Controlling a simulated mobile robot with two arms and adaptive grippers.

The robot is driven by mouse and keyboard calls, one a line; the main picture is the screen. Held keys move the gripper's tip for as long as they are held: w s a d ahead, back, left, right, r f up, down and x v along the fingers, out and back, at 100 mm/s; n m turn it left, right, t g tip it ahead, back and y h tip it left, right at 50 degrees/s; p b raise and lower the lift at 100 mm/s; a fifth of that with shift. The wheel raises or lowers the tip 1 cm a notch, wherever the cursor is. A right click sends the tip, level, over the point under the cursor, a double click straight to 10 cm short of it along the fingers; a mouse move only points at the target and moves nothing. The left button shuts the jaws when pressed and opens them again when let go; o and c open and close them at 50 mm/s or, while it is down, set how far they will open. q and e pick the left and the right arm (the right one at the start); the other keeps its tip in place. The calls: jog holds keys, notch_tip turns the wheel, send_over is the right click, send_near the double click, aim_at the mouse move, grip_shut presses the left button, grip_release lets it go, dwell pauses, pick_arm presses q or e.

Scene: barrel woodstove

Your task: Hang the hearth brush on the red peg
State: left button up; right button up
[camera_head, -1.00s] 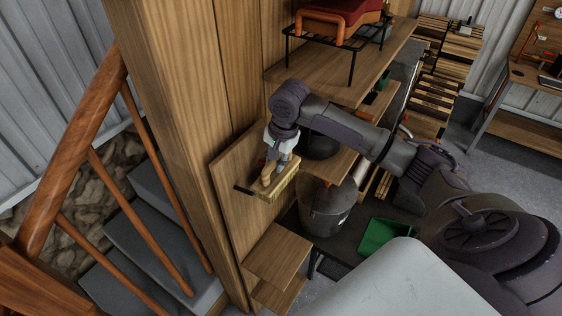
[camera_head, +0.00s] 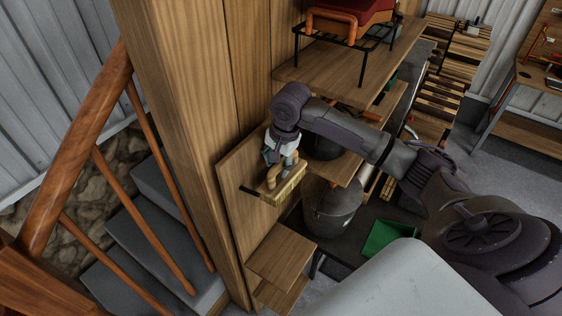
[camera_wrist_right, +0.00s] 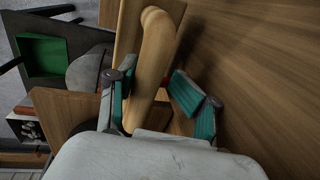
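The hearth brush, with a wooden handle and yellow bristles (camera_head: 288,188), is against the upright wooden board in the head view, bristles facing down and outward. My right gripper (camera_head: 280,158) is at the brush's handle. In the right wrist view the handle (camera_wrist_right: 153,58) rises between the teal-padded fingers of the right gripper (camera_wrist_right: 157,98). The fingers are spread, with a gap between the handle and the right-hand finger; the left-hand finger is close to the handle. A small red bit, perhaps the red peg (camera_wrist_right: 166,82), shows behind the handle. Whether the brush hangs on it is hidden. My left gripper is out of view.
A dark peg (camera_head: 249,191) sticks out of the board (camera_head: 232,175) left of the brush. A metal bucket (camera_head: 333,208) and green bin (camera_head: 384,236) stand below right. Small wooden shelves (camera_head: 282,255) lie beneath. A stair rail (camera_head: 75,145) is at left.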

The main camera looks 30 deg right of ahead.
jog(key=shift+a, duration=0.1)
jog(key=shift+w+r, duration=0.1)
jog(key=shift+r, duration=0.25)
jog(key=r, duration=0.2)
jog(key=s+r, duration=0.1)
jog(key=r, duration=0.4)
jog(key=shift+s+d+r, duration=0.1)
jog(key=shift+s+d, duration=0.2)
jog(key=shift+d, duration=0.1)
